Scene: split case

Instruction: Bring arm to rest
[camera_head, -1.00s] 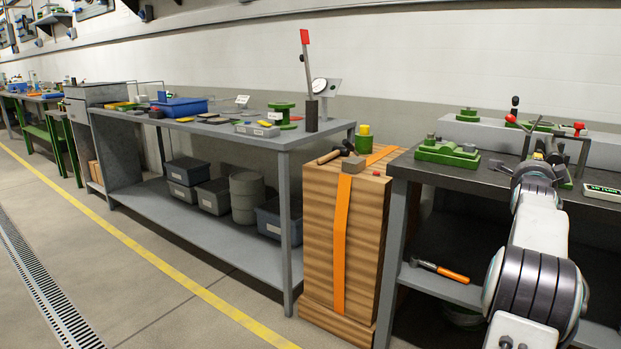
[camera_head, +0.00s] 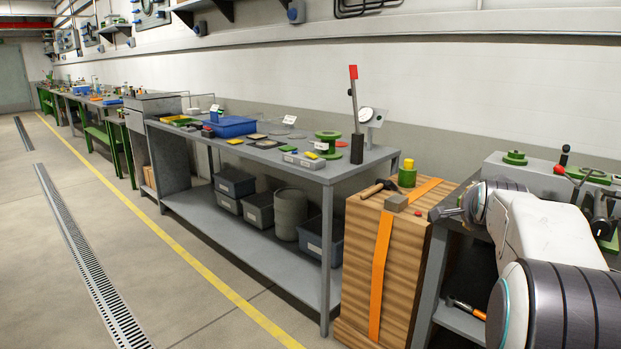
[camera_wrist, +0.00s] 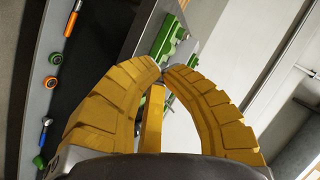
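In the wrist view my gripper (camera_wrist: 161,70) has thick yellow ribbed fingers. Their tips come together, and a narrow yellow finger stands between them. I see no object held in it. In the head view my arm (camera_head: 545,240) reaches in from the lower right, over the dark bench at the right edge. Its far end lies near the bench's left corner, and the yellow fingers cannot be made out there.
A wooden block (camera_head: 362,260) with an orange strap stands left of the dark bench, bearing a hammer (camera_head: 372,191) and a green-yellow pot (camera_head: 407,174). A long grey table (camera_head: 270,155) holds a blue bin (camera_head: 230,126). The floor (camera_head: 110,215) at left is clear.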

